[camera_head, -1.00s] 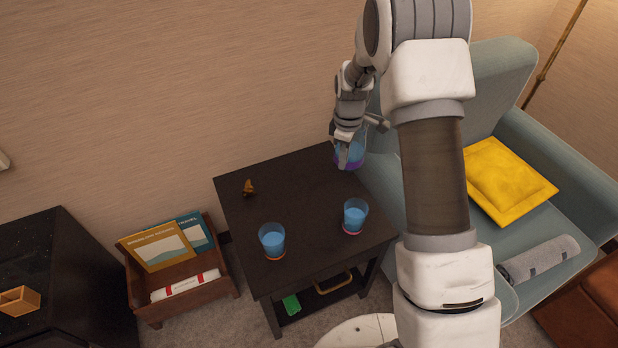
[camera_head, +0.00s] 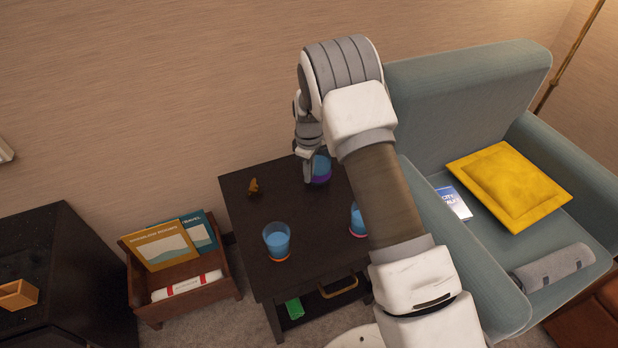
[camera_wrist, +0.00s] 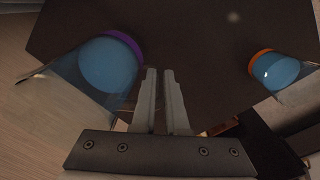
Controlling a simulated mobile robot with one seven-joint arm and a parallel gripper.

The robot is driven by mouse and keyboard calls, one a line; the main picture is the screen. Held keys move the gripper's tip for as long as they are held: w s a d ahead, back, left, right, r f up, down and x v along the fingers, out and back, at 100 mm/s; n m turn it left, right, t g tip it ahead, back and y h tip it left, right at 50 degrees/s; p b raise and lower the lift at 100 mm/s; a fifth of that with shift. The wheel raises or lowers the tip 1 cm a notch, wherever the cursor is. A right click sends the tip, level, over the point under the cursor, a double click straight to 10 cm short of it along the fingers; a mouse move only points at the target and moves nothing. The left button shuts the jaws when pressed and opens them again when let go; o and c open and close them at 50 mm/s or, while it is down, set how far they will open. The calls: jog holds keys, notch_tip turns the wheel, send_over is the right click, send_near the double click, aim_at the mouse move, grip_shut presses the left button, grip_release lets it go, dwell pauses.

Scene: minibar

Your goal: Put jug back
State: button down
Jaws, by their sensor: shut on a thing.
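The clear jug (camera_head: 321,167), with blue liquid and a purple base, is at the far right part of the dark table (camera_head: 262,215). My gripper (camera_head: 309,178) is at its left side, partly hiding it. In the wrist view the jug (camera_wrist: 105,68) is left of my gripper (camera_wrist: 160,72), whose fingers are close together and shut on it, seemingly at its handle; the exact grip is unclear. I cannot tell whether the jug touches the table.
A glass with an orange base (camera_head: 277,241) stands at the table's front left. Another glass (camera_head: 357,222) stands front right, partly behind my arm. A small brown figurine (camera_head: 254,188) is at the back left. An armchair (camera_head: 450,110) is on the right; the wall is behind.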

jog(key=shift+w+f, duration=0.1)
jog(key=shift+f, duration=0.65)
jog(key=shift+f, duration=0.25)
jog(key=c, duration=0.9)
grip_release()
jog(key=shift+c, duration=0.2)
jog(key=shift+r, duration=0.1)
